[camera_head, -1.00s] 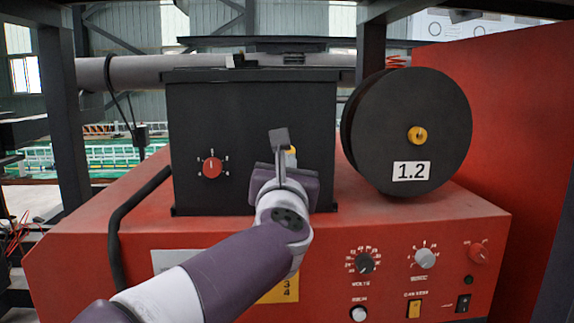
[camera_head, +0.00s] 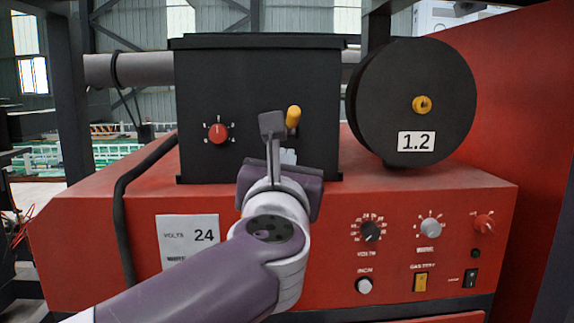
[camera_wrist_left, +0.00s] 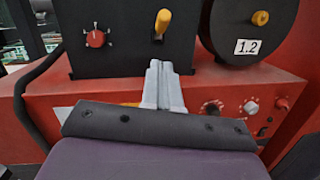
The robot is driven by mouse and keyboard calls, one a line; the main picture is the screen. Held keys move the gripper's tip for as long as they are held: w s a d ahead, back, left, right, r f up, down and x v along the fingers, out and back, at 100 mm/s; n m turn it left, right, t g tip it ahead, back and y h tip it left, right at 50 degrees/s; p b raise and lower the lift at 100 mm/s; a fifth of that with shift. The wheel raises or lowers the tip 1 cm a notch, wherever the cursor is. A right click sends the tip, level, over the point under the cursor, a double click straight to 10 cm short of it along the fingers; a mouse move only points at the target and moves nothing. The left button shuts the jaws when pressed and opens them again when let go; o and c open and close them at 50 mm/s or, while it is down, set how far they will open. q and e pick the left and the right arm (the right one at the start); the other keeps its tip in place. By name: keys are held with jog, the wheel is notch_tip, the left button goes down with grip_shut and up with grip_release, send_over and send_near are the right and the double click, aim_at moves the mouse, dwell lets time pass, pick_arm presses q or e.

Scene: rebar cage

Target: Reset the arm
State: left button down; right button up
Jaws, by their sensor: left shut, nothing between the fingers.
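My left arm reaches in from the bottom left in the head view. Its gripper (camera_head: 270,124) is in front of the black box (camera_head: 258,80), just below and left of a yellow lever (camera_head: 293,117). In the left wrist view the gripper fingers (camera_wrist_left: 163,70) are together with nothing between them, below the yellow lever (camera_wrist_left: 162,22). Whether the fingertips touch the box cannot be told. My right gripper is not in view.
The black box has a red knob (camera_head: 218,133) and stands on a red machine (camera_head: 330,215) with several knobs and switches. A black spool (camera_head: 418,75) labelled 1.2 stands to the right. A black cable (camera_head: 125,220) hangs at the left.

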pick_arm(q)
jog(key=s+d+f+m+g+h, duration=0.3)
jog(key=d+f+m+h, duration=0.35)
jog(key=m, duration=0.85)
notch_tip(320, 180, down, 17)
jog(key=a+m+g+y, duration=0.15)
jog(key=m+g, duration=0.45)
jog(key=m, duration=0.6)
jog(key=s+a+f+m+g+y, duration=0.2)
jog(key=a+f+m, duration=0.15)
jog(key=f, duration=0.45)
jog(key=s+a+f+m+g+y, duration=0.2)
jog(key=a+f, duration=0.3)
jog(key=f, duration=0.2)
jog(key=s+a+f+g+y, duration=0.2)
jog(key=s+a+f, duration=0.3)
jog(key=a, duration=0.4)
jog(key=s+a+f+g+y, duration=0.1)
jog(key=s+a+f+g, duration=0.2)
jog(key=a, duration=0.6)
notch_tip(320, 180, down, 4)
jog(key=s, duration=0.2)
jog(key=shift+s+a+y, duration=0.15)
jog(key=shift+s+y, duration=0.2)
jog(key=shift+y, duration=0.05)
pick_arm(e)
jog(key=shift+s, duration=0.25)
